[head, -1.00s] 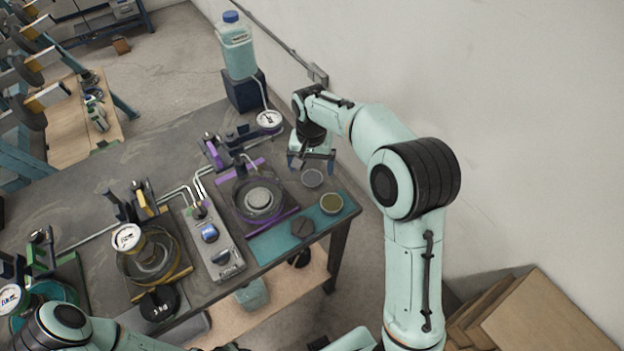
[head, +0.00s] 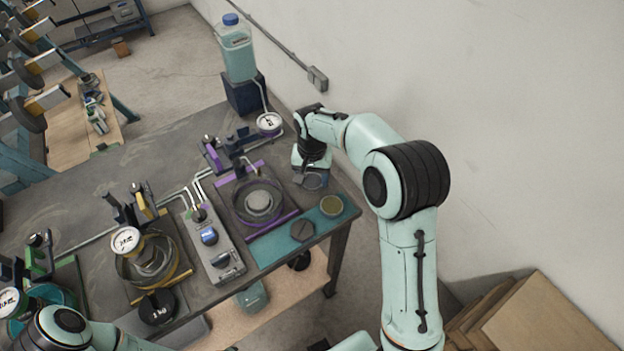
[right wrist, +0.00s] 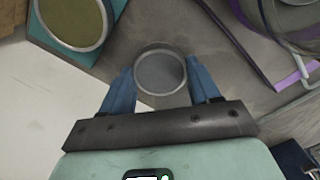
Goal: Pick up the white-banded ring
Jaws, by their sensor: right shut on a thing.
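The ring with a pale rim (right wrist: 160,72) and a grey inside sits between the two blue fingers of my right gripper (right wrist: 161,82) in the right wrist view. The fingers are shut on its sides. In the head view the ring (head: 314,182) shows partly under my right gripper (head: 311,178), at the right end of the dark bench. I cannot tell whether it touches the bench. Its side band is hard to make out. My left arm shows at the lower left, but its gripper is out of view.
An olive-filled round piece (head: 331,205) and a dark disc (head: 302,229) lie on the teal mat (head: 270,248) close by. A purple-edged lever frame (head: 284,218) stands to the left. A jug (head: 237,50) on a dark block stands behind; the wall is close on the right.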

